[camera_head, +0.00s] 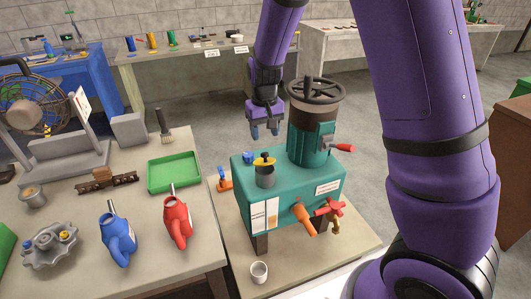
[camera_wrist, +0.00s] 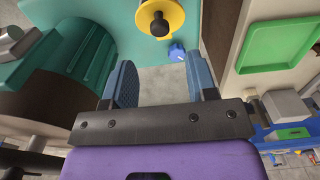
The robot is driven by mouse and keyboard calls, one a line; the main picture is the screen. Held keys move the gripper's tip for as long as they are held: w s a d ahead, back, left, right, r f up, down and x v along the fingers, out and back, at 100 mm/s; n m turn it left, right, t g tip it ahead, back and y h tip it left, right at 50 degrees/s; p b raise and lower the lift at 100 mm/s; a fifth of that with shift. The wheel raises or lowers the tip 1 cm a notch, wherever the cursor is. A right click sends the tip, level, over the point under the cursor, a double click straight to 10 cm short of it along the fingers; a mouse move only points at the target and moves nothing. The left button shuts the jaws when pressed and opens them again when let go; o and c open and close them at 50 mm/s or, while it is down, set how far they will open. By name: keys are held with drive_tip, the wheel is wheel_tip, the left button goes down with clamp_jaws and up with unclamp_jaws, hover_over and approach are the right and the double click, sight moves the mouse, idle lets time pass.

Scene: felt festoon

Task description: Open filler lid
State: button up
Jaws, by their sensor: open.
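The filler lid (camera_head: 258,162) is a yellow disc with a dark knob on top. It sits on a short grey neck (camera_head: 265,178) on top of the teal machine (camera_head: 289,195). In the wrist view the lid (camera_wrist: 172,20) is cut by the top edge, ahead of the fingers, and looks closed. My gripper (camera_head: 265,133) hangs above and behind the lid in the head view, fingers down. In the wrist view its two blue fingers (camera_wrist: 161,72) stand apart with nothing between them. It is not touching the lid.
A tall teal cylinder with a dark handwheel (camera_head: 316,90) stands right beside my gripper. A red-handled lever (camera_head: 340,147) sticks out from it. A small blue knob (camera_head: 247,157) is beside the lid. Blue (camera_head: 117,240) and red (camera_head: 178,222) cans and a green tray (camera_head: 174,172) are on the left table.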

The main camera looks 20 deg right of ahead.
sight(265, 153)
wheel_tip(265, 153, down, 8)
drive_tip(key=shift+r, duration=0.15)
idle(0.3)
clamp_jaws()
